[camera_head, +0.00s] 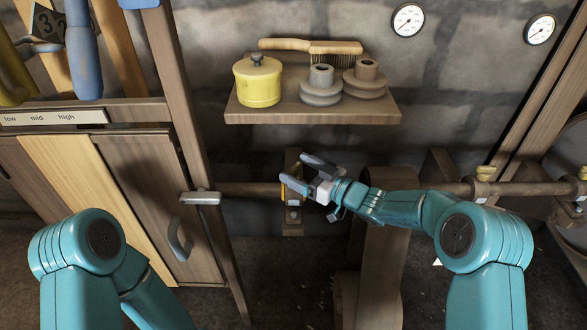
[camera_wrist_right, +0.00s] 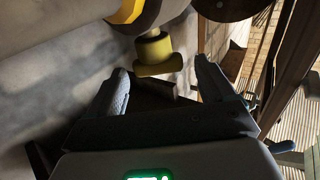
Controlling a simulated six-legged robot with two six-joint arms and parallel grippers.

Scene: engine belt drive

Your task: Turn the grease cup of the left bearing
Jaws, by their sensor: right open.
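The left bearing (camera_head: 293,217) sits on the horizontal shaft below the shelf, partly covered by my right gripper (camera_head: 300,174). In the right wrist view, the yellow grease cup (camera_wrist_right: 155,56) sticks out from the bearing, with a round stem and a wider crosswise end. My right gripper, also in the right wrist view (camera_wrist_right: 163,78), is open. Its fingertips lie to either side of the cup's end in that picture, with gaps visible; I cannot tell how deep the cup is between them. In the head view the cup is hard to tell from the yellow part behind the fingers. My left gripper is out of view.
A shelf (camera_head: 308,116) above holds a yellow pot (camera_head: 258,82), a brush (camera_head: 330,48) and stepped pulleys. A broad belt (camera_head: 385,262) hangs right of the bearing. A handled wooden cabinet (camera_head: 140,190) stands left.

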